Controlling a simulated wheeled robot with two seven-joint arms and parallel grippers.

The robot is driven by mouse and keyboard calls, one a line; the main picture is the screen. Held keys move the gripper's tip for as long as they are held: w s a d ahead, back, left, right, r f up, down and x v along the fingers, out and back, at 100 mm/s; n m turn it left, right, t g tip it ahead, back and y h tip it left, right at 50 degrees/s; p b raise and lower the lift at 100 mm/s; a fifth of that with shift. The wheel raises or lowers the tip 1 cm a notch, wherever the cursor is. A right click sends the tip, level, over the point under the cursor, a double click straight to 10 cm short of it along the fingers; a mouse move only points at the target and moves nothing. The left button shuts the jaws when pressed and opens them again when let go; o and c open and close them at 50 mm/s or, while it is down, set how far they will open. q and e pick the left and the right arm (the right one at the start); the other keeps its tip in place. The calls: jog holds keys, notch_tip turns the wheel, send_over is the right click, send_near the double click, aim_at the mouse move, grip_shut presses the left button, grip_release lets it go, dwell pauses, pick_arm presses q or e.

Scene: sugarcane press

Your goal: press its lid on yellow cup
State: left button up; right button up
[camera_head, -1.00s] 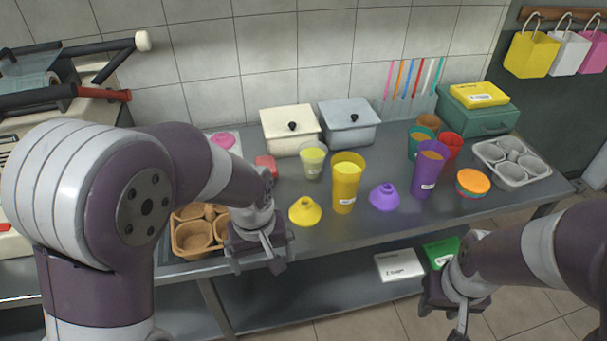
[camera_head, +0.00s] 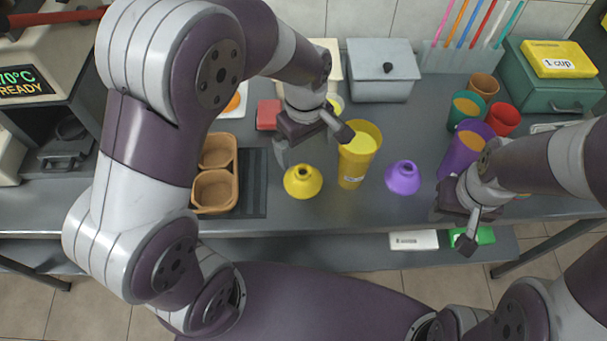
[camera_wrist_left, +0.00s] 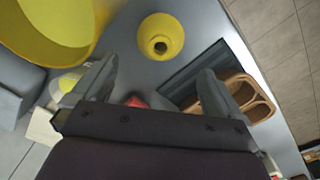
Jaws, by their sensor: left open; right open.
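The yellow cup (camera_head: 354,168) stands upright on the counter, filled with yellow content and with no lid on it. It also shows large at the upper left of the left wrist view (camera_wrist_left: 85,22). The yellow cone-shaped lid (camera_head: 303,182) lies on the counter just left of the cup, spout up; in the left wrist view the lid (camera_wrist_left: 161,37) sits beyond the gap between my fingers. My left gripper (camera_head: 311,146) is open and empty, above and behind the lid, with one finger close to the cup. My right gripper (camera_head: 462,222) is open and empty near the counter's front edge.
A purple lid (camera_head: 402,179) lies right of the yellow cup, and a purple cup (camera_head: 458,156) stands farther right. A brown tray of bowls (camera_head: 234,190) is left of the yellow lid. A red block (camera_head: 267,115) and lidded bins (camera_head: 382,80) stand behind.

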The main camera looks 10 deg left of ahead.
aim_at(303, 177)
pick_arm(q)
notch_tip(303, 177, down, 6)
jog(key=shift+r, duration=0.1)
jog(key=shift+f, duration=0.25)
notch_tip(303, 177, down, 5)
jog(key=shift+a+f, duration=0.1)
jog(key=shift+a, duration=0.05)
dwell(0.4)
jog(key=c, duration=0.6)
